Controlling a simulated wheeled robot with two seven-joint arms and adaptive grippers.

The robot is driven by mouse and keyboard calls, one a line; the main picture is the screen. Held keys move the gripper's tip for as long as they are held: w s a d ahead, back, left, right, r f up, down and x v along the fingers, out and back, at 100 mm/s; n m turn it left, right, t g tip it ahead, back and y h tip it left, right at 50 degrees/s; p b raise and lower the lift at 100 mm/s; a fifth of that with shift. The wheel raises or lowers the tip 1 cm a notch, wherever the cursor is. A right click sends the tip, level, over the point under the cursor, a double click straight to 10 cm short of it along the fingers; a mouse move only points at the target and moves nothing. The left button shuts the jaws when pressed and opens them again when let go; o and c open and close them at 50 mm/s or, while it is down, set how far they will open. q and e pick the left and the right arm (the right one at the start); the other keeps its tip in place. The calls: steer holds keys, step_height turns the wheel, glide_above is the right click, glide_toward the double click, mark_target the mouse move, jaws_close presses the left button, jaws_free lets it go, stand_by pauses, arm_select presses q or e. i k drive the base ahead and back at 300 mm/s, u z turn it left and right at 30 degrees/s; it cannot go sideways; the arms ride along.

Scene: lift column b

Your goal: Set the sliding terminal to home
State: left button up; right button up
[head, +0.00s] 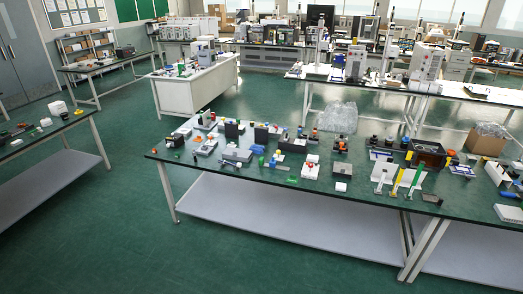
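Neither of my grippers is in the head view. I cannot tell which thing is the sliding terminal. Several small devices stand on the long dark green table (362,190) in the middle and right, too small to make out in detail. Among them are two dark upright panels, a left one (231,129) and a right one (261,135). A white stand (383,174) with yellow and green upright strips is near the table's front edge. A dark open box (428,153) is behind it.
A dark-topped table with a grey lower shelf (55,170) stands at the left. A white bench (190,93) is behind the aisle. A cardboard box (486,141) is at the right, and clear plastic wrap (338,117) lies behind the long table. Green floor (120,225) is free at front left.

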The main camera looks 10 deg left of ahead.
mark_target(272, 163)
steer(key=u, duration=0.15)
steer(key=i, duration=0.5)
steer(key=u, duration=0.5)
steer(key=i, duration=1.4)
steer(key=z, duration=0.25)
steer(key=i, duration=1.45)
steer(key=z, duration=0.65)
